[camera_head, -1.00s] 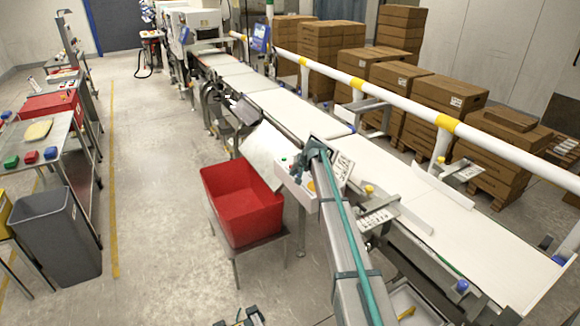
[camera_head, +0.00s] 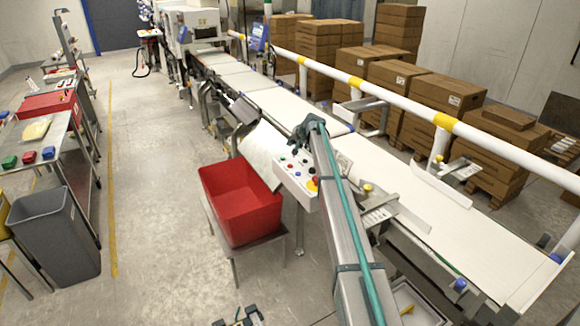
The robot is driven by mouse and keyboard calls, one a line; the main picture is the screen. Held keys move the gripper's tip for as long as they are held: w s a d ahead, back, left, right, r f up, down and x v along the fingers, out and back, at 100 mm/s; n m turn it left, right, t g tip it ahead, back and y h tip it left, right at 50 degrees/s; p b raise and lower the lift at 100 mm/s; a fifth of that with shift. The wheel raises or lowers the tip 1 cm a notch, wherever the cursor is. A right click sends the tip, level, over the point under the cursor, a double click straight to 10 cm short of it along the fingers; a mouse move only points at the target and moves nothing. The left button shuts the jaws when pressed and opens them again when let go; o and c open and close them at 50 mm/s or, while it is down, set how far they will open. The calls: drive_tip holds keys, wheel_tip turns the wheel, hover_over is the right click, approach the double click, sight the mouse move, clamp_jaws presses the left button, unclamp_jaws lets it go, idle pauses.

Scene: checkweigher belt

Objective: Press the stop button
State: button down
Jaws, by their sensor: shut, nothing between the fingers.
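The control box (camera_head: 292,192) has a pale sloped face with several small coloured buttons, beside the belt and to the right of the red bin. A red mushroom button on a yellow base (camera_head: 313,184) sits at its right end, close against my arm's edge in the picture. Which button is the stop button cannot be read at this size. My gripper (camera_head: 302,133) is the dark end of my arm, shut and empty, above the far edge of the box in the picture. Its fingertips are hard to make out, and I see no contact with a button.
A red bin (camera_head: 240,203) stands on a low stand left of the box. The white conveyor belt (camera_head: 440,204) runs behind my arm, with a white and yellow rail (camera_head: 390,99) beyond. A grey waste bin (camera_head: 55,235) stands at the left. The floor between is clear.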

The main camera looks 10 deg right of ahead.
drive_tip(key=shift+f, duration=0.15)
drive_tip(key=b, duration=0.2)
hover_over(291, 165)
drive_tip(key=f, duration=0.7)
drive_tip(key=shift+s+f, duration=0.2)
drive_tip(key=shift+f, duration=0.55)
idle(0.6)
drive_tip(key=shift+f+b, duration=0.45)
drive_tip(key=shift+b, duration=0.1)
drive_tip(key=shift+f+b, duration=0.4)
drive_tip(key=shift+f, duration=0.1)
idle(0.8)
drive_tip(key=shift+r, duration=0.95)
drive_tip(key=shift+r, duration=0.15)
